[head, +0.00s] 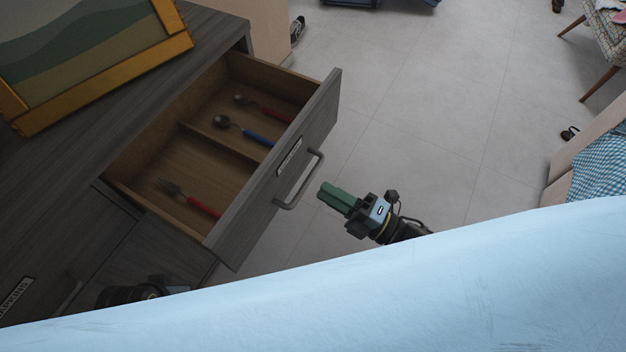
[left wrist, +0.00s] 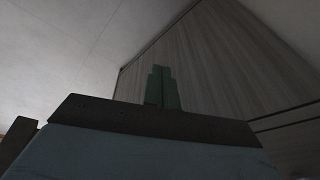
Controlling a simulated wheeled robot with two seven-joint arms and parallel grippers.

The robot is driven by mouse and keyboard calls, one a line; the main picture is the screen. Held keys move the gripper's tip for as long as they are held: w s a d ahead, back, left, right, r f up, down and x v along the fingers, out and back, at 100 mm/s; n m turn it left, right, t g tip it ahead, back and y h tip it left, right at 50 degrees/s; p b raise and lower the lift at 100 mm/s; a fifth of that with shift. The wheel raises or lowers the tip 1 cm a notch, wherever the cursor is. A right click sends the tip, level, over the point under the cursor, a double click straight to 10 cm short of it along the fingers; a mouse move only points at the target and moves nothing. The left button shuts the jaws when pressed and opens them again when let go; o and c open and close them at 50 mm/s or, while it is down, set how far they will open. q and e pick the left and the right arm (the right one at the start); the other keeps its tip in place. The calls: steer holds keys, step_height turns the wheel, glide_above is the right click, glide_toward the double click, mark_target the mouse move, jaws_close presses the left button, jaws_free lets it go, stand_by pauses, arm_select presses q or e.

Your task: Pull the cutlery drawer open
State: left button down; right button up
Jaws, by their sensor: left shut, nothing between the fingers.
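The cutlery drawer (head: 232,230) of the dark grey wooden cabinet is pulled well out. Its grey bar handle (head: 306,186) and a label are on its front. Inside lie a fork with a red handle (head: 190,200), a spoon with a blue handle (head: 243,131) and one with a red handle (head: 262,107). My right gripper (head: 321,192) has its green fingers together, just right of the handle and apart from it. In the left wrist view, my left gripper (left wrist: 162,72) is shut and empty near a grey wood-grain panel (left wrist: 215,65). In the head view its fingers are hidden.
A picture in a yellow frame (head: 108,76) lies on the cabinet top (head: 60,165). A lower drawer labelled NAPKINS (head: 14,298) is at the lower left. A large light-blue surface (head: 400,290) fills the bottom. Tiled floor (head: 430,110) right of the drawer is clear.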

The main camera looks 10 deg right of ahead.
arm_select(q)
steer(key=shift+s+a+f, duration=0.1)
steer(key=shift+a+f, duration=0.15)
steer(key=shift+f, duration=0.45)
arm_select(e)
steer(key=v, duration=0.7)
steer(key=shift+s+d, duration=0.25)
